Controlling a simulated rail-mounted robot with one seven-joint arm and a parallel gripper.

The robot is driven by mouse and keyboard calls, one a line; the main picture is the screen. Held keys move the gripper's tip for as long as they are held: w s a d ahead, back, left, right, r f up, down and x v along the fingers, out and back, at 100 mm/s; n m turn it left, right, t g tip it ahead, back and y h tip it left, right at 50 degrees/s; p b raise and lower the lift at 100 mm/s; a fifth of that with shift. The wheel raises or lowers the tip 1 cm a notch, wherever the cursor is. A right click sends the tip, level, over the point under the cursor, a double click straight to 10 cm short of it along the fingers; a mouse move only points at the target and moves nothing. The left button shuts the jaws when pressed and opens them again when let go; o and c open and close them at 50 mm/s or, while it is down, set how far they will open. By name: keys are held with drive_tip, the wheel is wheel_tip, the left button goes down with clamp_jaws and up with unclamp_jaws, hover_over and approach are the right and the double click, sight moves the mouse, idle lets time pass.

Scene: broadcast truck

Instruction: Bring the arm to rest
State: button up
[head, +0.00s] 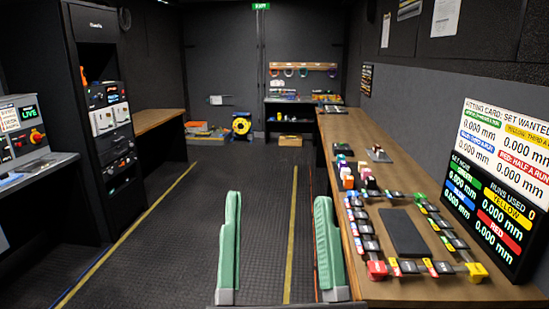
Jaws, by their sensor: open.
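My gripper (278,200) shows at the bottom centre of the head view. Its two green fingers stand wide apart and point forward, with a grey bar at their base. The fingers appear over the aisle, to the left of the long wooden bench (345,135). The rest of my arm is out of view.
On the bench, several coloured-end pieces surround a dark pad (403,232). A display (498,185) stands at the right. An equipment rack (100,100) and a console (22,140) are on the left. The aisle floor (215,190) is clear; a yellow reel (241,125) stands far back.

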drive_tip(key=s+r+n+g+p, duration=0.1)
drive_tip(key=s+r+n+p, duration=0.1)
drive_tip(key=r+p, duration=3.6)
drive_tip(key=shift+s+a+r+h, duration=0.3)
drive_tip(key=shift+s+a+r, duration=0.2)
drive_tip(key=shift+s, duration=0.2)
